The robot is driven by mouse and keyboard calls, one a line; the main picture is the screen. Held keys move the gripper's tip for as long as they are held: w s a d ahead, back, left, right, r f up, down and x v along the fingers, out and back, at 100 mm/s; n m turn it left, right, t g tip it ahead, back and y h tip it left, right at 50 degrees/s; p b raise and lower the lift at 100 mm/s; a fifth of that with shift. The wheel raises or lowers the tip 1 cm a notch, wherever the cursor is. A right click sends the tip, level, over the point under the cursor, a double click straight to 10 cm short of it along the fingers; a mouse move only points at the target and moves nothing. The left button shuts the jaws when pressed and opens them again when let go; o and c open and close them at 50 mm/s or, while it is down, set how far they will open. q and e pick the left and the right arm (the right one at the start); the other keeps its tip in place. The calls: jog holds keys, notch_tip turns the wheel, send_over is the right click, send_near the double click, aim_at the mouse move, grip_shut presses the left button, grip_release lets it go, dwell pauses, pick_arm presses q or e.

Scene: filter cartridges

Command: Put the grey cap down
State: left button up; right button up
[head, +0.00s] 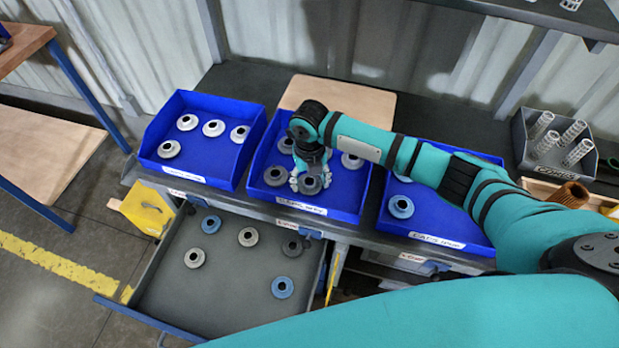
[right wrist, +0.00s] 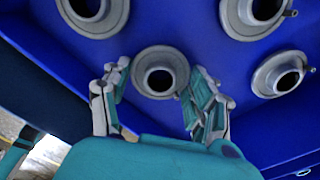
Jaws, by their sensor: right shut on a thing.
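My right gripper (head: 311,181) reaches down into the middle blue tray (head: 340,204) and is shut on a grey cap (head: 311,189) near the tray's front. In the right wrist view the grey cap (right wrist: 143,72) is a round flanged ring with a dark hole, between the two fingertips (right wrist: 158,88). It looks upright and low over the tray floor; I cannot tell whether it touches the floor. Other grey caps stand in this tray, such as one at the left (head: 275,176) and one at the right (head: 352,161). My left gripper is not in view.
A left blue tray (head: 215,162) holds several pale caps. A right blue tray (head: 445,228), partly behind my arm, holds a blue-grey cap (head: 401,207). An open drawer (head: 228,284) below holds grey and blue caps. A grey bin (head: 567,170) holds clear spring-like cylinders.

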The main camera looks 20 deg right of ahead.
aim_at(310, 181)
jog(key=shift+f, duration=0.2)
jog(key=o, duration=0.9)
jog(key=shift+r, duration=0.15)
notch_tip(310, 181, up, 12)
jog(key=shift+r+b, duration=0.1)
jog(key=shift+b, duration=0.45)
